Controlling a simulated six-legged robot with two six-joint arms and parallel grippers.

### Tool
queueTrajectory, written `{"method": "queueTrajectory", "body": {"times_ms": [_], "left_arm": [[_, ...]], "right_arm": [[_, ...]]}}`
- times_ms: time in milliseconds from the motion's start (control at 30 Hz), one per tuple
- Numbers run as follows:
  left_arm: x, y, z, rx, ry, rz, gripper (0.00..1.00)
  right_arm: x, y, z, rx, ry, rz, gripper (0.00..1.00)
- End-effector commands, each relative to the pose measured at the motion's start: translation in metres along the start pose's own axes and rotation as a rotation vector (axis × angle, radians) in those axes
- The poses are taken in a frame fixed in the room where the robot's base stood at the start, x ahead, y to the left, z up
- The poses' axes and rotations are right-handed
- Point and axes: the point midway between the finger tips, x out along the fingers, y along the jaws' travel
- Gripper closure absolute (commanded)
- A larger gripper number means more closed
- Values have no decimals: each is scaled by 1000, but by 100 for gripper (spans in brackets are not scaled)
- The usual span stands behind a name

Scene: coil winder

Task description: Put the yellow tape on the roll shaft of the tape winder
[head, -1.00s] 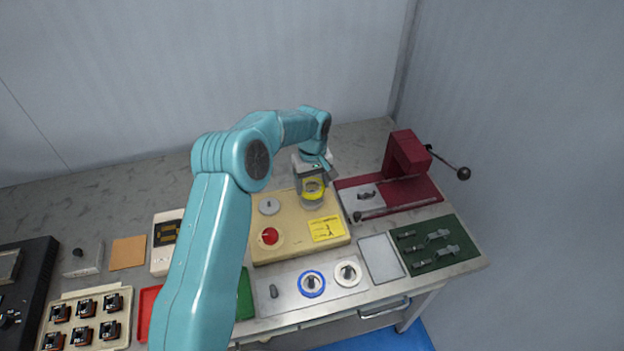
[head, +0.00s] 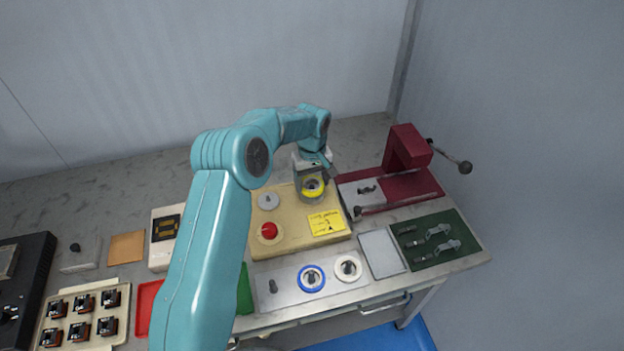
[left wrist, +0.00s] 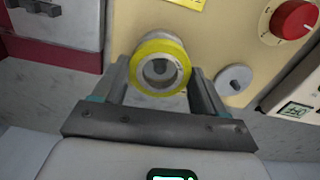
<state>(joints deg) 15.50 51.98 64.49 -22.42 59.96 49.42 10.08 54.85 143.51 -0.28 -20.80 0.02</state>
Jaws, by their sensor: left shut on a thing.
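The yellow tape (head: 314,193) is a small ring in my left gripper (head: 312,184), at the back right of the cream tape winder (head: 285,239). In the left wrist view the yellow tape (left wrist: 136,66) sits between the two fingers of my left gripper (left wrist: 160,74), which is shut on it. A grey round part shows inside the ring. I cannot tell whether the tape is fully around the roll shaft or just in front of it. My right gripper is not in view.
The winder has a red knob (head: 269,230), a grey disc (head: 268,201) and a yellow label (head: 326,224). A red press (head: 408,160) stands close on the right. Blue (head: 311,279) and white (head: 348,268) rolls lie in front on a grey plate.

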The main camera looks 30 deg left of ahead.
Motion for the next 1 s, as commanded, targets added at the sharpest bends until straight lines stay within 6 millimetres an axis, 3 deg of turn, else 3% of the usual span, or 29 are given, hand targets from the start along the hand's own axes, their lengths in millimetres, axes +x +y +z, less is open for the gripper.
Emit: {"method": "queueTrajectory", "body": {"times_ms": [700, 733, 800, 1000], "left_arm": [[23, 0, 0, 0, 0, 0, 58], [22, 0, 0, 0, 0, 0, 25], [21, 0, 0, 0, 0, 0, 2], [21, 0, 0, 0, 0, 0, 0]], "right_arm": [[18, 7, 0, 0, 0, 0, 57], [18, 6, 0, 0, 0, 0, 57], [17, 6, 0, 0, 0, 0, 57], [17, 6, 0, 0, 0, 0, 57]]}}
